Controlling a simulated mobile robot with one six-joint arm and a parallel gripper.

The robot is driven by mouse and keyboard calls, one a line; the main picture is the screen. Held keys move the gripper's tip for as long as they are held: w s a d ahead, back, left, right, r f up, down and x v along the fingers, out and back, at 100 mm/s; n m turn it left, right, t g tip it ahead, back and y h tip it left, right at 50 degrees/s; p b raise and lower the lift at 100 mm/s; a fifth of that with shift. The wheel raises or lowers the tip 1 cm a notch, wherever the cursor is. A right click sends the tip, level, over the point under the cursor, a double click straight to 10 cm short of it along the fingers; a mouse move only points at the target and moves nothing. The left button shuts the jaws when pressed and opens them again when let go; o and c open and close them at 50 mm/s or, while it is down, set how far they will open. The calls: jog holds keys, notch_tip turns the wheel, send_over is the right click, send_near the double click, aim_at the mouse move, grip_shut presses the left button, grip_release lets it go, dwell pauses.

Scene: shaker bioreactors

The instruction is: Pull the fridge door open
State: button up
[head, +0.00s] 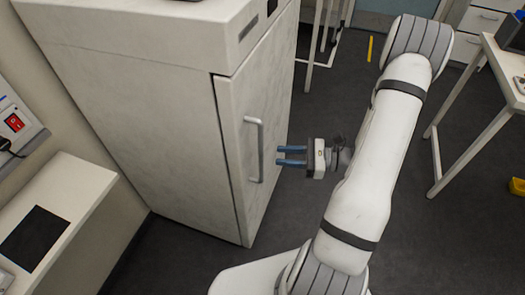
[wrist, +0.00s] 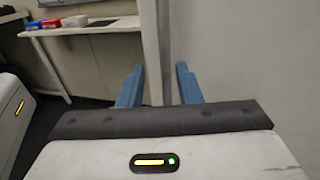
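The fridge (head: 140,100) is a tall off-white cabinet in the left half of the head view. Its door (head: 272,85) faces right and looks shut, with a dark seam along its edge. A vertical grey bar handle (head: 260,150) stands out from the door. My gripper (head: 290,155) is level with the handle, its blue fingers pointing at it. The fingers are open and empty, seemingly just short of the handle. In the wrist view an upright bar, apparently the handle (wrist: 157,50), lines up between the open fingers (wrist: 158,88). Contact cannot be told.
A white bench (head: 75,185) with a dark pad stands at the left wall. A table (head: 510,65) stands at the right, with a yellow object (head: 517,186) near it. The dark floor (head: 415,225) around my arm is largely clear.

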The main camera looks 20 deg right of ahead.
jog(key=x, duration=0.7)
jog(key=shift+w+m+t+p, duration=0.3)
jog(key=shift+w+p, duration=0.05)
jog(key=shift+p, duration=0.1)
jog(key=shift+a+f, duration=0.1)
jog(key=shift+f, duration=0.05)
jog(key=shift+c, duration=0.5)
grip_shut()
